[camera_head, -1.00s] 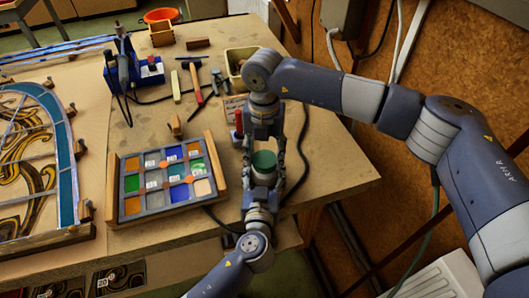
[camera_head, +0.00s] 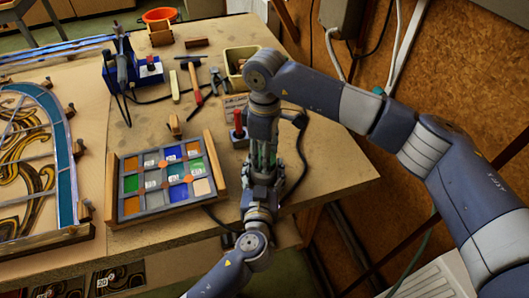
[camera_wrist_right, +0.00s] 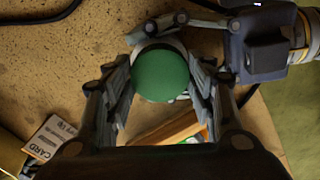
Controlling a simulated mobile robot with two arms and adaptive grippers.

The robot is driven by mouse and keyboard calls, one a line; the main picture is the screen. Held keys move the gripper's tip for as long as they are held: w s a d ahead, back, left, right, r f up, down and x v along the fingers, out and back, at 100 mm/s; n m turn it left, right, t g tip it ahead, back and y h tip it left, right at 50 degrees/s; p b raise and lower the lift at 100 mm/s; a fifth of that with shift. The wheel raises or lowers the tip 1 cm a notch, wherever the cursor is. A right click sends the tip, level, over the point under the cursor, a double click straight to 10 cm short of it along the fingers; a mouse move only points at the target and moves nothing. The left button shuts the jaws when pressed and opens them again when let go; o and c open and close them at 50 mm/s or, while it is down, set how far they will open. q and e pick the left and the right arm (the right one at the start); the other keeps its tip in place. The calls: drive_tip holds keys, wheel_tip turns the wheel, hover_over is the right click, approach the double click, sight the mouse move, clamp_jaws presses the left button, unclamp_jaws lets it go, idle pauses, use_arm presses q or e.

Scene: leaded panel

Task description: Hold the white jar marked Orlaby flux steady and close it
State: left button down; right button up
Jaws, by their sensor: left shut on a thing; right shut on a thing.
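The white jar shows in the right wrist view as a pale rim (camera_wrist_right: 143,45) beside and below a round green lid (camera_wrist_right: 160,75); its label is hidden. My left gripper (camera_head: 264,168) reaches in from the front and is shut around the jar. In the wrist view its body (camera_wrist_right: 255,48) is at the right. My right gripper (camera_head: 263,148) comes from above, with its fingers shut on either side of the green lid. In the head view the grippers hide nearly all of jar and lid. I cannot tell whether the lid is fully seated.
A tray of coloured glass squares (camera_head: 165,180) with wooden side rails stands just left of the grippers. A red-handled tool (camera_head: 238,122) and a card (camera_head: 234,105) are close behind. The leaded panel (camera_head: 45,150) lies far left. The table edge is near on the right.

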drive_tip(key=shift+m, duration=0.4)
drive_tip(key=o, duration=0.7)
drive_tip(key=shift+c, duration=0.2)
drive_tip(key=shift+r, duration=2.25)
drive_tip(key=shift+c, duration=0.3)
